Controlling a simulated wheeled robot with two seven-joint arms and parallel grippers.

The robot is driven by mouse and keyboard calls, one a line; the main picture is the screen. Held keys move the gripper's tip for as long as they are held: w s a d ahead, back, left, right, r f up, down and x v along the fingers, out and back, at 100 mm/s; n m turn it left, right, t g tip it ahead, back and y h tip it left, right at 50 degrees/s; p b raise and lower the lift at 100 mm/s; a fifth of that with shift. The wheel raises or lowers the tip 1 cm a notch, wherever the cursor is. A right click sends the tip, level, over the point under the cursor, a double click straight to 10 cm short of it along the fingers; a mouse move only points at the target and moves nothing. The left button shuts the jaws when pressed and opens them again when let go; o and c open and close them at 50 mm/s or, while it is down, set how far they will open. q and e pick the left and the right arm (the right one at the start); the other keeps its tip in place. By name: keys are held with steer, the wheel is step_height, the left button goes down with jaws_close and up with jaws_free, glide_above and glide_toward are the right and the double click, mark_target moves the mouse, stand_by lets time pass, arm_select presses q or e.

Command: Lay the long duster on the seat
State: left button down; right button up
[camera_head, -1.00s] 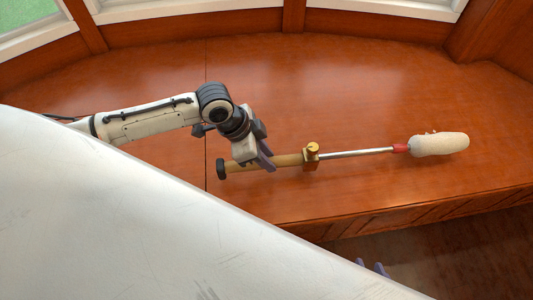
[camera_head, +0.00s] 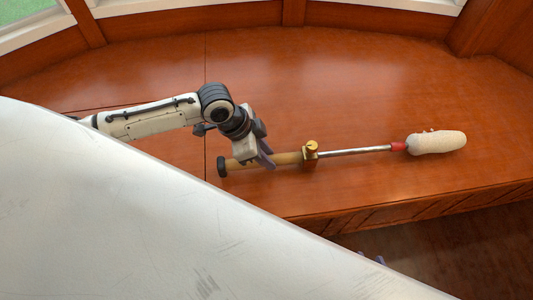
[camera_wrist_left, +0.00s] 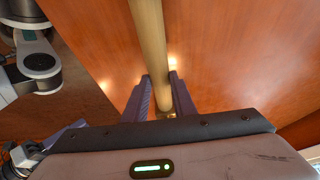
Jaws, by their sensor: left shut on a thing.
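The long duster (camera_head: 355,152) has a tan handle with a black end cap, a brass fitting, a silver rod, a red collar and a pale fluffy head (camera_head: 437,142). It stretches left to right along the front of the brown wooden seat (camera_head: 350,80). My left gripper (camera_head: 260,160) is shut on the tan handle near its capped end. The left wrist view shows the handle (camera_wrist_left: 148,35) between the purple fingers. I cannot tell whether the duster touches the seat or is just above it. Only purple tips of my right gripper (camera_head: 372,257) show; the rest is hidden.
The seat is clear behind and around the duster. Its front edge (camera_head: 420,203) runs below the duster, with dark floor (camera_head: 470,245) beyond. Wood panelling and white window frames close the back. A large white surface hides the lower left.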

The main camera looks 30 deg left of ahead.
arm_select(q)
steer(key=shift+f, duration=0.5)
stand_by(0.6)
steer(key=c, duration=1.5)
jaws_free()
steer(key=shift+o, duration=0.6)
steer(key=shift+f, duration=0.15)
steer(key=p+v, duration=0.2)
steer(key=v, duration=0.7)
steer(key=shift+r, duration=0.25)
steer(key=shift+s+a+r, duration=0.15)
steer(key=shift+s+r, duration=0.05)
steer(key=shift+r, duration=0.25)
